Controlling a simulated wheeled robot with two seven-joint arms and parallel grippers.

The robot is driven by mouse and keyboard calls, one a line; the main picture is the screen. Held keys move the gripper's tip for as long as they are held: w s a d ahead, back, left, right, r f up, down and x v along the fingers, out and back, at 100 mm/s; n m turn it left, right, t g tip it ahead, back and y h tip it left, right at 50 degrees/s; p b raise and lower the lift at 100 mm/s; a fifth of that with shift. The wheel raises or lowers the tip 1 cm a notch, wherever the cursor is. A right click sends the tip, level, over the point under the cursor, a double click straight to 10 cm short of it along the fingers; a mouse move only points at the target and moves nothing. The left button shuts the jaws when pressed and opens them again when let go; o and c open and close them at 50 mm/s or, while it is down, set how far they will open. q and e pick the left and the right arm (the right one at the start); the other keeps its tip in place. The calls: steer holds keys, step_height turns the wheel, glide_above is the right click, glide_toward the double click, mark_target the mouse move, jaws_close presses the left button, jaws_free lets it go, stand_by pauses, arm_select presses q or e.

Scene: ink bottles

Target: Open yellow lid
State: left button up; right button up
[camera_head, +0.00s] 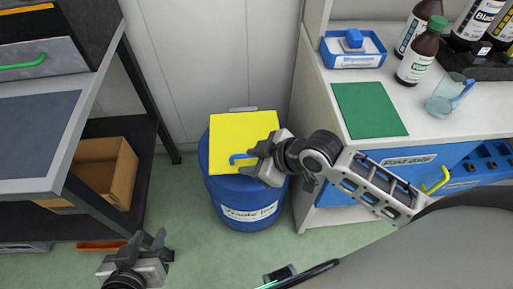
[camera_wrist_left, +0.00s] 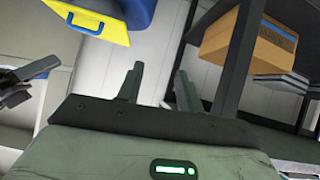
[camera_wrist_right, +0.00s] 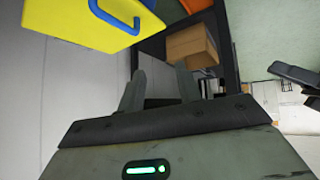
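The yellow lid (camera_head: 240,130) is a flat square plate lying on top of a blue barrel (camera_head: 245,205). Its blue handle (camera_head: 241,158) stands at the front edge. The lid also shows at the top left of the left wrist view (camera_wrist_left: 88,12) and the right wrist view (camera_wrist_right: 65,22). My right gripper (camera_head: 262,160) is just right of the handle in the head view. Its fingers (camera_wrist_right: 159,92) are apart and empty; the handle (camera_wrist_right: 118,16) is outside them. My left gripper (camera_head: 140,262) is low at the front left, open and empty, away from the lid.
A white counter (camera_head: 450,122) with a green mat (camera_head: 368,109), bottles (camera_head: 419,55) and a beaker (camera_head: 446,96) stands right of the barrel. A dark shelf table (camera_head: 35,130) with a cardboard box (camera_head: 104,170) stands left. The floor (camera_head: 190,235) before the barrel is clear.

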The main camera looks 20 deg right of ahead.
steer(key=w+d+r+n+g+h, duration=0.2)
steer(key=w+d+r+n+g, duration=0.25)
steer(key=d, duration=0.35)
steer(key=shift+n+t, duration=0.35)
steer(key=shift+t, duration=0.1)
steer(key=b+x, duration=0.1)
steer(key=x, duration=0.4)
steer(key=b+x, duration=0.1)
steer(key=x, duration=0.4)
steer(key=b+x, duration=0.1)
steer(key=x, duration=0.4)
steer(key=shift+s+f, duration=0.3)
jaws_close()
